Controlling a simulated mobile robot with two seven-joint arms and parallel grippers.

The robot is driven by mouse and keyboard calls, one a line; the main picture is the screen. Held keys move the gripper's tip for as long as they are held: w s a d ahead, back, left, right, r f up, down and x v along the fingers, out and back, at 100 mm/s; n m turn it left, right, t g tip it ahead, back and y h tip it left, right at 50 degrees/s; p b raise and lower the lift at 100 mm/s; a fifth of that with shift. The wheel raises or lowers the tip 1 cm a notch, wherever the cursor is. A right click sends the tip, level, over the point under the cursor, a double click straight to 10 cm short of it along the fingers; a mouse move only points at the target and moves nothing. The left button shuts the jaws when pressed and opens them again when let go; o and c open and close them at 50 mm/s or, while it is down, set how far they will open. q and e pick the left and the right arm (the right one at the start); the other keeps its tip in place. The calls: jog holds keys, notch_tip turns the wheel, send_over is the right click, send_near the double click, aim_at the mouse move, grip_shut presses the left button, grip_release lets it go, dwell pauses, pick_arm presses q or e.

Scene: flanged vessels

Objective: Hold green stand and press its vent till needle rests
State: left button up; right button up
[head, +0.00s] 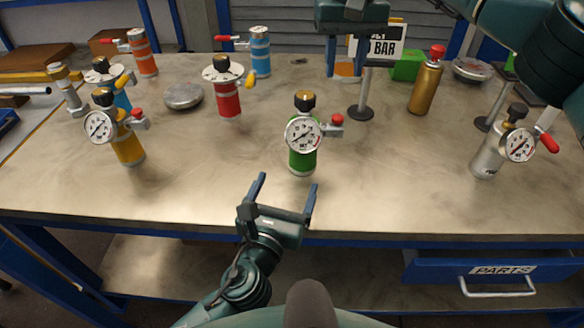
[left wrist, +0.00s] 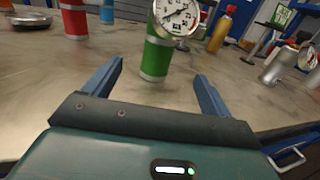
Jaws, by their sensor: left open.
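The green stand (head: 302,160) is an upright green vessel with a white round gauge (head: 303,134), a black top knob and a side fitting with a red button (head: 337,119), likely its vent. It stands near the table's front middle; the gauge needle is too small to read surely. In the left wrist view the green stand (left wrist: 155,60) appears beyond my fingers, its top cut off. My left gripper (head: 285,192) is open and empty, in front of the stand and not touching it.
A yellow gauge vessel (head: 128,148) stands left, a silver one (head: 488,158) right. A red vessel (head: 228,100), a gold spray can (head: 426,85) and a thin stand (head: 365,92) are behind. A BAR sign (head: 385,45) is partly hidden. Table around the green stand is clear.

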aim_at(301, 149)
pick_arm(q)
jog(key=x, duration=1.2)
jog(key=c, duration=1.5)
